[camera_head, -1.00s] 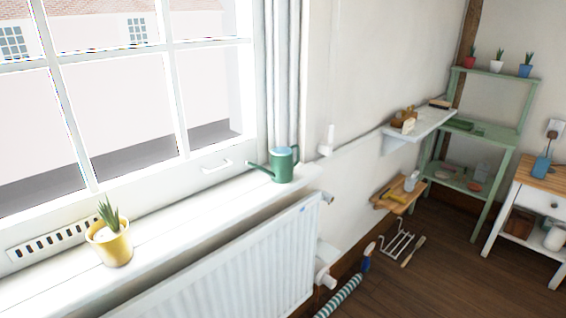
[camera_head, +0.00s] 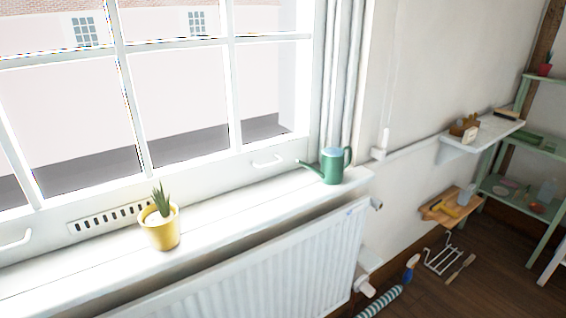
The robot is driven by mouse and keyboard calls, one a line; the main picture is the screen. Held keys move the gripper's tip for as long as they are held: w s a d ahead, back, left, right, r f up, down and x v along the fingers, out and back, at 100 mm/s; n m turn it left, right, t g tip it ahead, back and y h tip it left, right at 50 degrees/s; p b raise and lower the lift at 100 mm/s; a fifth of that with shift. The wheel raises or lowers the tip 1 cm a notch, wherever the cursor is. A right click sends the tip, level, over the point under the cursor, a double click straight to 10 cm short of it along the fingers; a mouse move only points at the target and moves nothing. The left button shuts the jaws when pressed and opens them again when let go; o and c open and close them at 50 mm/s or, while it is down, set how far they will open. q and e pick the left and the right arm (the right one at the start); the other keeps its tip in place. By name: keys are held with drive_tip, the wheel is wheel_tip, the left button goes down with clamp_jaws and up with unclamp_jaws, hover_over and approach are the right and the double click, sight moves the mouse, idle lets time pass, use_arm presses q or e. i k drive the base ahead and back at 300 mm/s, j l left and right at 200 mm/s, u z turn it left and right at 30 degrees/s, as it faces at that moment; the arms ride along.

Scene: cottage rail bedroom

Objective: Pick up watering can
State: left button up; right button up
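The green watering can (camera_head: 333,166) stands upright on the right end of the white windowsill (camera_head: 225,213). Its spout points left and its handle is on the right. Nothing touches or covers it. Neither of my grippers shows in the head view.
A yellow pot with a spiky plant (camera_head: 161,228) stands on the sill, left of the can, with clear sill between them. A white radiator (camera_head: 270,272) is below the sill. A white wall shelf (camera_head: 481,134), a low wooden shelf (camera_head: 451,206) and a green shelf unit (camera_head: 540,147) are at the right.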

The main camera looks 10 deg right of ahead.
sight(333, 167)
drive_tip(key=i+l+u, duration=0.15)
drive_tip(key=l+u, duration=0.6)
drive_tip(key=i+l+u, duration=0.1)
drive_tip(key=l+u, duration=0.3)
drive_tip(key=l, duration=0.5)
drive_tip(key=l+u, duration=0.2)
drive_tip(key=l, duration=0.65)
drive_tip(key=k+l, duration=0.1)
drive_tip(key=l, duration=1.1)
drive_tip(key=k+l, duration=0.15)
drive_tip(key=l, duration=0.5)
drive_tip(key=i+u, duration=0.05)
